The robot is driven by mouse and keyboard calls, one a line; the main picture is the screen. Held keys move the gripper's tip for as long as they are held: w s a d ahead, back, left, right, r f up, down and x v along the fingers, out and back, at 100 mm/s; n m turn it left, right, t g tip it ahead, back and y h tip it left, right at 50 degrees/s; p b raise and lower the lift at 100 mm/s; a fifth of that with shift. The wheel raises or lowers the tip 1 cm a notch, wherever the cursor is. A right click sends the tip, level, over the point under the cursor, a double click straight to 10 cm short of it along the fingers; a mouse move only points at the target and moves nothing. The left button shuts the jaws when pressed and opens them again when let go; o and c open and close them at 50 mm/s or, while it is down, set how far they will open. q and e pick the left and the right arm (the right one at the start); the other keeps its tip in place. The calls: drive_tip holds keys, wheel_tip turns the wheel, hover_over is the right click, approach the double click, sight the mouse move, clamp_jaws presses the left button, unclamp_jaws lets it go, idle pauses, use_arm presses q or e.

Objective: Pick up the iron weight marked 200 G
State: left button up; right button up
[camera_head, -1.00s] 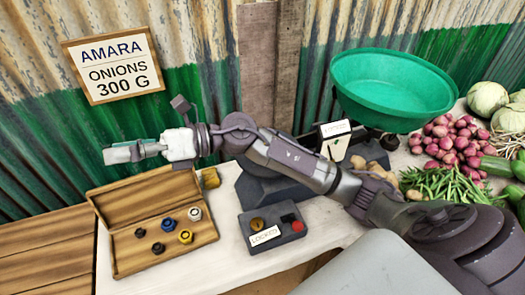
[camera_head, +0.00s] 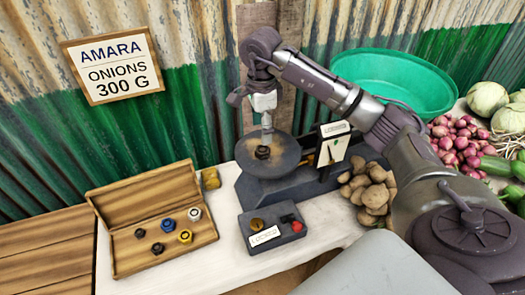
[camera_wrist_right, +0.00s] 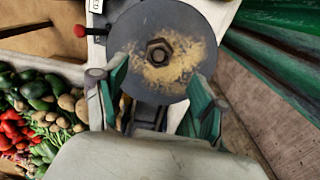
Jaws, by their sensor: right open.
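A dark hexagonal iron weight (camera_head: 263,152) stands on the round grey pan (camera_head: 283,161) of the balance. In the right wrist view the weight (camera_wrist_right: 158,54) shows a round knob on top and sits near the pan's middle. No 200 G marking can be read on it. My right gripper (camera_head: 266,134) points down just above the weight. In the right wrist view its green-lined fingers (camera_wrist_right: 158,78) are apart with nothing between them, near the weight's side of the pan. My left gripper is not in view.
An open wooden box (camera_head: 128,258) holds several small weights at the left. A control box (camera_head: 243,222) with a red button is in front of the balance. Potatoes (camera_head: 371,190), a green basin (camera_head: 400,75) and onions (camera_head: 462,140) are to the right.

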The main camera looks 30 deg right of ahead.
sight(262, 149)
drive_tip(key=shift+s+f, duration=0.1)
drive_tip(key=shift+f, duration=0.65)
wheel_tip(262, 149, down, 5)
drive_tip(key=shift+d+p, duration=0.1)
drive_tip(key=shift+p, duration=1)
drive_tip(key=shift+f, duration=0.25)
clamp_jaws()
drive_tip(key=shift+r, duration=0.15)
